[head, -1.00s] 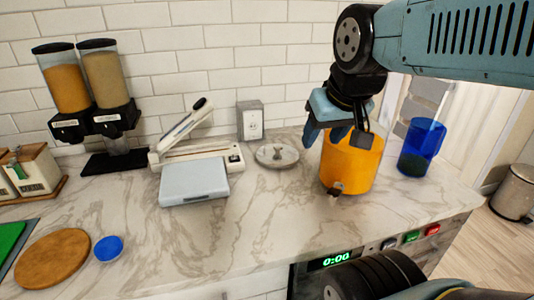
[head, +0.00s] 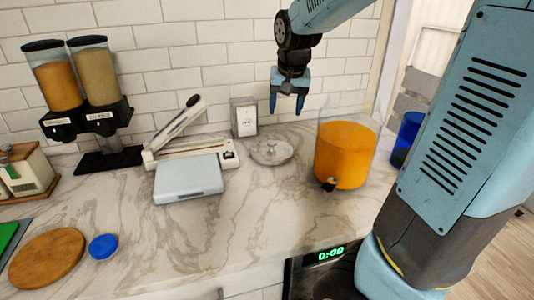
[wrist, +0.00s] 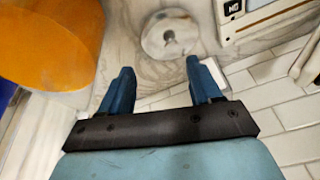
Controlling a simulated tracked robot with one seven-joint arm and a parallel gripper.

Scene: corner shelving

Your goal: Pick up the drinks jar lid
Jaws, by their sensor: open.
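The drinks jar lid (head: 271,151) is a round, clear-grey disc with a knob in its middle. It lies flat on the marble counter, left of the drinks jar (head: 343,155), which is clear, has a tap at its front and holds orange liquid. My gripper (head: 286,108) is open and empty, pointing down above the counter, a little right of the lid and higher than it. In the wrist view the lid (wrist: 170,35) shows whole, ahead of and between my two blue fingers (wrist: 158,80). The orange jar (wrist: 50,40) is at the upper left there.
A small grey-white box (head: 244,117) stands behind the lid by the tiled wall. A white sealer-like device (head: 195,153) and a pale grey scale (head: 188,179) sit to its left. A blue jug (head: 407,138) is at the right. The front counter is mostly clear.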

